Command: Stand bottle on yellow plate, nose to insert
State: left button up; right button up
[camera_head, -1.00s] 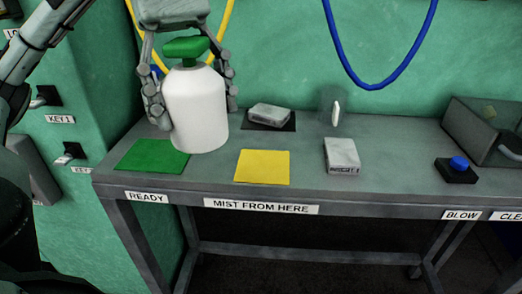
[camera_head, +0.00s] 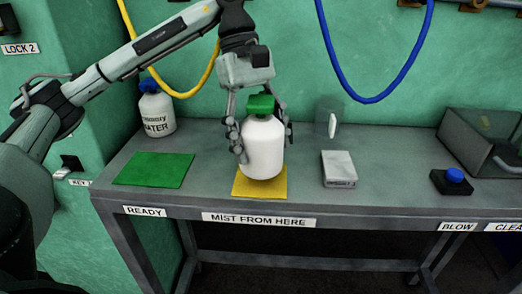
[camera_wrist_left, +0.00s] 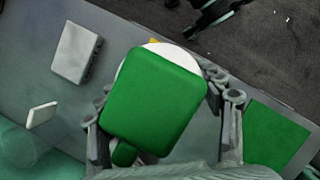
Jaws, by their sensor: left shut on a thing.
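The white bottle (camera_head: 263,150) with a green head (camera_head: 261,104) is upright over the yellow plate (camera_head: 240,187). Its base appears to rest on the plate, but I cannot tell contact for certain. My left gripper (camera_head: 261,135) is shut around its upper body from above. In the left wrist view, the green head (camera_wrist_left: 155,100) covers most of the bottle, and a small green nub (camera_wrist_left: 125,153) shows at its lower left. A grey labelled block (camera_head: 339,168), possibly the insert, lies right of the plate; it also shows in the wrist view (camera_wrist_left: 77,52). My right gripper is not in view.
The green mat (camera_head: 155,169) is empty at left, with a labelled water bottle (camera_head: 157,112) behind it. A small white upright piece (camera_head: 332,125) stands at the back. A blue button (camera_head: 455,175) and a grey box (camera_head: 475,135) are at right.

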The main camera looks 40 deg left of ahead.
aim_at(250, 101)
pick_arm(q)
jog(key=shift+f, duration=1.25)
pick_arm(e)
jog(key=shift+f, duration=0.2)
pick_arm(q)
jog(key=shift+f, duration=0.15)
jog(key=o, duration=1.5)
jog(key=shift+c, duration=0.2)
jog(key=shift+r, duration=0.3)
jog(key=v, duration=0.9)
jog(key=p+v, duration=0.2)
jog(key=shift+a+r, duration=0.2)
jog(key=shift+r, duration=0.1)
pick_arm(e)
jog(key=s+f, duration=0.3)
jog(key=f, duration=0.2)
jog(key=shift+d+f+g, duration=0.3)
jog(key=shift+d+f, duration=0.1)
